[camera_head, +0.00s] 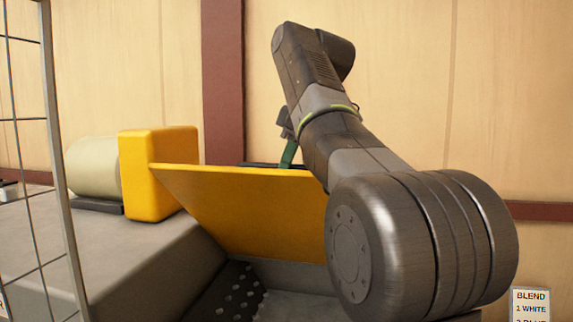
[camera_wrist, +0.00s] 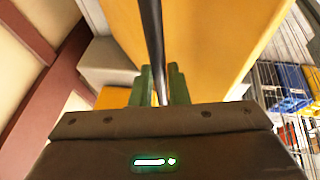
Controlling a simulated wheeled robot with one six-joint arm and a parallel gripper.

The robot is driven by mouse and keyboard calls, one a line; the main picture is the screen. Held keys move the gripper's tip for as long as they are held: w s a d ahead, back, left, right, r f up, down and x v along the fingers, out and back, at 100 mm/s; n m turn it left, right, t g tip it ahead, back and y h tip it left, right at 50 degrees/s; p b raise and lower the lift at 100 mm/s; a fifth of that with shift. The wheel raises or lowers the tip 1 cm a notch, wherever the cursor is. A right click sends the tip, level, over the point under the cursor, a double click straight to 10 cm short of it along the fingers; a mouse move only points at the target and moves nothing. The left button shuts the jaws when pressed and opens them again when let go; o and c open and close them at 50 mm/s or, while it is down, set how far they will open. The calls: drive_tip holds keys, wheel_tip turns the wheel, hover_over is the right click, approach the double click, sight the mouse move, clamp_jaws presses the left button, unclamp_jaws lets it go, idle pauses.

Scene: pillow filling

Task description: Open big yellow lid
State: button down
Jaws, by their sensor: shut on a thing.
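The big yellow lid (camera_head: 245,205) stands raised and tilted on the grey machine, with an opening showing below it. It also shows in the wrist view (camera_wrist: 210,40), filling the upper middle. A dark handle bar (camera_wrist: 152,45) runs along the lid and passes between the green fingers of my gripper (camera_wrist: 160,88). My gripper is shut on this bar. In the head view my gripper (camera_head: 289,153) is behind the lid's top edge, and its fingertips are mostly hidden by the lid. A short dark piece of the handle (camera_head: 258,165) shows there.
A yellow block-shaped housing (camera_head: 160,175) with a pale cylinder (camera_head: 92,167) sits left of the lid. A wire mesh fence (camera_head: 50,130) stands at the far left. Dark studded parts (camera_head: 232,295) show in the opening. A blend sign (camera_head: 530,303) is at lower right.

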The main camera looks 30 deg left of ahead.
drive_tip(key=shift+w+f, duration=0.25)
drive_tip(key=shift+f, duration=0.15)
drive_tip(key=c, duration=1.7)
unclamp_jaws()
drive_tip(key=shift+w, duration=0.1)
drive_tip(key=o, duration=0.3)
drive_tip(key=shift+w+a+f, duration=0.15)
drive_tip(key=shift+w+a, duration=0.05)
drive_tip(key=shift+w, duration=0.5)
drive_tip(key=shift+s+d+r, duration=0.1)
drive_tip(key=shift+s+r, duration=0.15)
drive_tip(key=shift+s, duration=0.25)
drive_tip(key=shift+w, duration=0.1)
